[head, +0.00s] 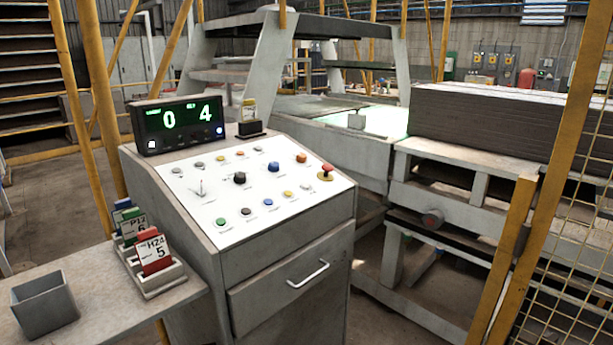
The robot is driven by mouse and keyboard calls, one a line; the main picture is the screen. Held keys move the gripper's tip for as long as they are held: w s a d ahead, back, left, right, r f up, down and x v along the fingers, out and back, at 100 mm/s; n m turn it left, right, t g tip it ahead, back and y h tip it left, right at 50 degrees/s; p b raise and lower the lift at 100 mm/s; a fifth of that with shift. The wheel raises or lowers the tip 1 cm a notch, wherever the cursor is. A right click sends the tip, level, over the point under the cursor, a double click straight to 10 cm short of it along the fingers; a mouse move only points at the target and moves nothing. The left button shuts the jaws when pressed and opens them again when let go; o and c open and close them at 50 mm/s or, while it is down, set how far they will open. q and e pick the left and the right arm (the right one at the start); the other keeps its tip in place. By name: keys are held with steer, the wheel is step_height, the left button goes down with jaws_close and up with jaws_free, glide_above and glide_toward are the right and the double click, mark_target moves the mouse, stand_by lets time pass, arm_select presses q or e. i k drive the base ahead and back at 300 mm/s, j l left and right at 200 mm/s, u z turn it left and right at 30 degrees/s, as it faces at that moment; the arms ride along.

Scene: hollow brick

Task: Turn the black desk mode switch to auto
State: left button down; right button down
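A control desk with a sloping white panel (310,190) stands at the middle left. A black knob (240,178), the largest on the panel, sits near the panel's centre and looks like the mode switch. Its pointer direction and labels are too small to read. A small lever (201,188) stands to its left, a blue button (273,167) to its right. A smaller dark knob (246,211) is below it. Neither of my grippers is in view.
A red mushroom button (326,172) sits at the panel's right edge. A black display (178,124) reading "0 4" stands on the desk top. A side shelf (95,284) holds a card rack and a grey bin (44,301). A yellow fence post (551,172) rises at the right.

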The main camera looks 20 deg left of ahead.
mark_target(239, 178)
steer(key=i+l, duration=0.7)
steer(key=i+l+u, duration=0.1)
steer(key=u, duration=0.25)
steer(key=i+l+u, duration=0.1)
steer(key=u, duration=0.3)
steer(key=l+u, duration=0.2)
steer(key=u, duration=0.15)
